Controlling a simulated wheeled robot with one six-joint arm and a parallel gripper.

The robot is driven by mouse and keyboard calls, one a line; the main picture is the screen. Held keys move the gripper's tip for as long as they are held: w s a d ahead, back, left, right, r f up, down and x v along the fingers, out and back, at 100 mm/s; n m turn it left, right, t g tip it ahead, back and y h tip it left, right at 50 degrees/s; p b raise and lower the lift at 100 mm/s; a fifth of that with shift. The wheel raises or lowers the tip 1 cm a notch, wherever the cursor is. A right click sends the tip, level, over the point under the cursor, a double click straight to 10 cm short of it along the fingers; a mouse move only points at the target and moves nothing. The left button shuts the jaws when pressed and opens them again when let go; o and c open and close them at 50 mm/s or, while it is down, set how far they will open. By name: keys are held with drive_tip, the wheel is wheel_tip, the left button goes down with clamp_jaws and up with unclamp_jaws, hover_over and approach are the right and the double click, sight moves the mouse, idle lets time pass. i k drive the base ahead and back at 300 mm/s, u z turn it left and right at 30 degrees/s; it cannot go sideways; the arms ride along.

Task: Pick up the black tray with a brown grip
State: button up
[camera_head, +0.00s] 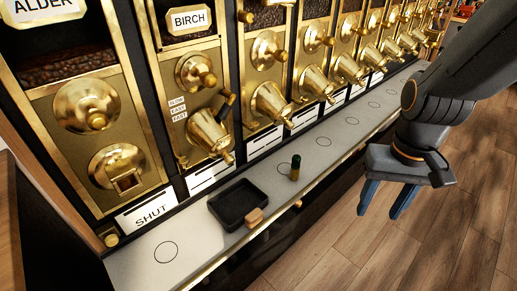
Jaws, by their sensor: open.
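The black tray (236,203) sits on the pale counter shelf below the dispenser labelled BIRCH. It is a shallow square tray with a raised rim. Its brown grip (254,217) is a small block at the tray's front right, by the counter's brass front edge. My gripper (387,214) hangs over the wooden floor, to the right of the tray and well apart from it. Its two blue fingers point down and stand apart, with nothing between them.
A small dark green and brass upright piece (295,168) stands on the counter (190,247) right of the tray. Brass dispensers (209,132) with spouts line the wall behind. Circles mark the counter. The wooden floor (330,255) in front is clear.

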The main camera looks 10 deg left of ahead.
sight(242, 202)
drive_tip(key=z, duration=1.55)
drive_tip(key=k, duration=1.35)
drive_tip(key=u, duration=0.45)
